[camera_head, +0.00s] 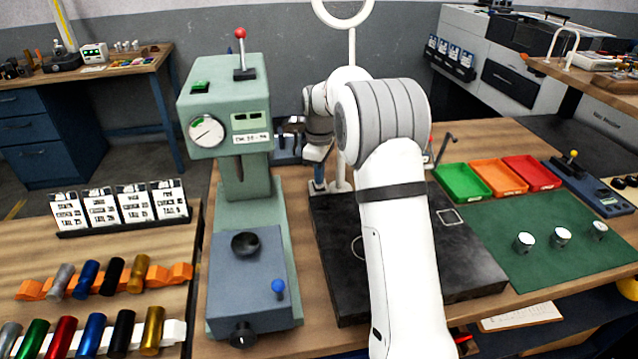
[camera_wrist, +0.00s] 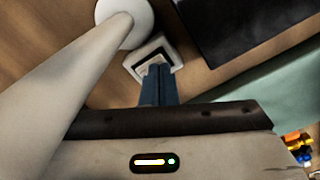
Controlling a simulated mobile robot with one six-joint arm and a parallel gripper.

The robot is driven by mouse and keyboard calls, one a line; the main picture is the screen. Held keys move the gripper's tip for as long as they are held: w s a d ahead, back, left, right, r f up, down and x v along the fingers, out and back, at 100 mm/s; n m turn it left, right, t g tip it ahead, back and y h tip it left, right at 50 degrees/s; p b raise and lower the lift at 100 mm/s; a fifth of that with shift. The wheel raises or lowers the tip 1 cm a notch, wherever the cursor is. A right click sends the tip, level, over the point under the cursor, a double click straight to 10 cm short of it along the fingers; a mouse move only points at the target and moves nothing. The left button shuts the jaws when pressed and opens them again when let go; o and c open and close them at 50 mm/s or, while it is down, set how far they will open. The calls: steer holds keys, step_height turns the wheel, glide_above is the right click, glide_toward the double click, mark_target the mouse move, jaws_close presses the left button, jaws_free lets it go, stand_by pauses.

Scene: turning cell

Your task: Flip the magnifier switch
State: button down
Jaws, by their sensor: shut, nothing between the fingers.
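The magnifier (camera_head: 351,45) stands upright behind my arm, its white ring cut off by the top edge of the head view. The wrist view shows its pale post (camera_wrist: 70,65) and round white base (camera_wrist: 138,22). Beside the base is a small pale box with a dark-framed top (camera_wrist: 140,64), which looks like the switch. My gripper (camera_wrist: 158,70) is shut and empty, its blue fingers pointing at this box and covering part of it. Whether they touch it, and the switch position, I cannot tell. In the head view my gripper (camera_head: 318,187) points down between the green press and the post.
The green press (camera_head: 225,110) stands close on the left. A black plate (camera_head: 465,255) lies under my arm. Green, orange and red trays (camera_head: 462,183) and a green mat (camera_head: 570,265) with metal cylinders lie to the right. Label cards (camera_head: 120,208) stand at left.

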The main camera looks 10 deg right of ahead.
steer(key=shift+f+b, duration=0.4)
steer(key=shift+f, duration=0.3)
steer(key=shift+r, duration=0.15)
steer(key=shift+r+p, duration=2.8)
steer(key=shift+r, duration=0.65)
